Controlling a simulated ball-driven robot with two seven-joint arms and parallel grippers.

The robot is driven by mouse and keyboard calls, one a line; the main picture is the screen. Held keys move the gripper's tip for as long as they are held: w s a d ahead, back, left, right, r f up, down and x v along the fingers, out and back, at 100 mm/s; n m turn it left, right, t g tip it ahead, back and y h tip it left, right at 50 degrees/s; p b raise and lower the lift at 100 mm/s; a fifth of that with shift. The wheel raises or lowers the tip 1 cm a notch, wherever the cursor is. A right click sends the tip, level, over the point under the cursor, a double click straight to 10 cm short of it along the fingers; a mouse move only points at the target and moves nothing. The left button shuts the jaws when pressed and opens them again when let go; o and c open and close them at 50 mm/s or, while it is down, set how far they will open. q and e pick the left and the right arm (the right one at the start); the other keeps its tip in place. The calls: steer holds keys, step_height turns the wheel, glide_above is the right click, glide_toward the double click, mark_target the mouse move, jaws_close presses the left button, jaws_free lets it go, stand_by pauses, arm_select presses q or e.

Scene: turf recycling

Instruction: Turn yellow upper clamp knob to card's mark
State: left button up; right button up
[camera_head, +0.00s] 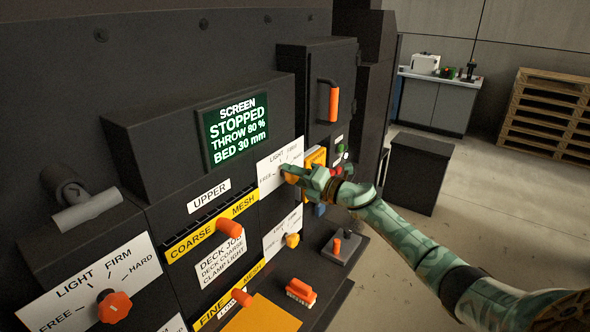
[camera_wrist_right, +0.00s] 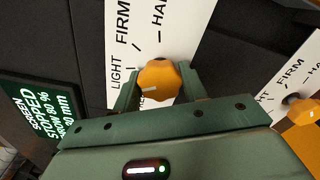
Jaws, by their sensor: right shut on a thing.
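The yellow upper clamp knob (camera_wrist_right: 160,80) sits on a white dial plate (camera_wrist_right: 122,60) reading LIGHT, FIRM and HARD in the right wrist view. A white pointer line on it faces left and slightly down, near the LIGHT side; its exact alignment is unclear. My right gripper (camera_wrist_right: 158,91) is shut on this knob, with a finger on each side. In the head view my right gripper (camera_head: 293,177) partly covers the knob and its dial. The job card (camera_head: 222,258) reads DECK JOB, DECK COARSE, CLAMP LIGHT. My left gripper is out of view.
A lower yellow knob (camera_head: 292,240) has its own dial below. An orange-red knob (camera_head: 115,306) is at the left. Orange handles (camera_head: 229,228) protrude from the mesh decks. The screen (camera_head: 236,129) reads STOPPED, THROW 80 %, BED 30 mm.

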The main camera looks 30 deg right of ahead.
steer(key=shift+d+m+p, duration=0.1)
steer(key=shift+m+p, duration=0.5)
steer(key=shift+m, duration=0.5)
steer(key=o, duration=1)
steer(key=shift+c, duration=0.2)
steer(key=b+v, duration=0.1)
steer(key=v, duration=1.5)
steer(key=shift+s, duration=0.2)
steer(key=shift+d, duration=0.1)
